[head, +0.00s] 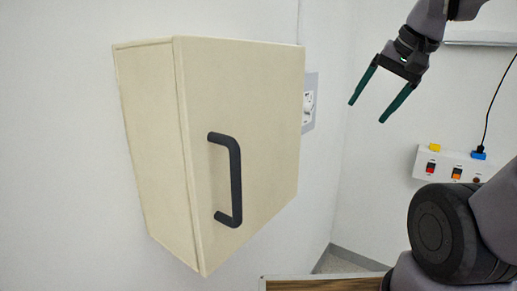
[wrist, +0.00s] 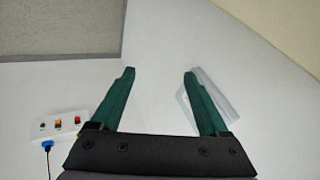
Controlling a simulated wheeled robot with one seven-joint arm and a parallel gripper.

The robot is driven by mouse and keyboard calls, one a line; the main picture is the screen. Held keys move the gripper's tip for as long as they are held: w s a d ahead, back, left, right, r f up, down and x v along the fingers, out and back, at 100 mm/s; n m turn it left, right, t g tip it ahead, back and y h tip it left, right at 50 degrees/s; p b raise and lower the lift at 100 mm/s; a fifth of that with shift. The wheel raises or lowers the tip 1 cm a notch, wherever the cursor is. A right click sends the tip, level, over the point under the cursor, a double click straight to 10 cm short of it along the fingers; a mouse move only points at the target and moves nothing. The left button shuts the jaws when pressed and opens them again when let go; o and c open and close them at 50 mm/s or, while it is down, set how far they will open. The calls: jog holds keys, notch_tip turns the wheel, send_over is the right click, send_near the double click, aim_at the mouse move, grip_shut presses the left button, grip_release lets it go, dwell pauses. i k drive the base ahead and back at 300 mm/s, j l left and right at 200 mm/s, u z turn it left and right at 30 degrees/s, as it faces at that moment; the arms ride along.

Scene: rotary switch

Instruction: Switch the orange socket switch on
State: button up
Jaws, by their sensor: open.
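The orange switch (head: 456,174) is the middle one of a row on a white socket box (head: 424,163) on the wall at the right of the head view. In the wrist view the orange switch (wrist: 58,125) shows small at the left, on the socket box (wrist: 70,132), outside the fingers. My gripper (head: 368,112) has green fingers, spread apart and empty, in the upper right of the head view. It is up and to the left of the box in that picture, touching nothing visible. Whether the switch is on or off cannot be told.
A red switch (head: 430,168) sits beside the orange one. A yellow plug (head: 435,148) and a blue plug (head: 478,153) with a black cable top the box. A cream cabinet (head: 250,110) with a dark handle (head: 235,180) fills the left-centre. A wall plate (head: 309,103) is partly behind it.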

aim_at(457, 173)
jog(key=k+l+z, duration=0.2)
jog(key=z, duration=1)
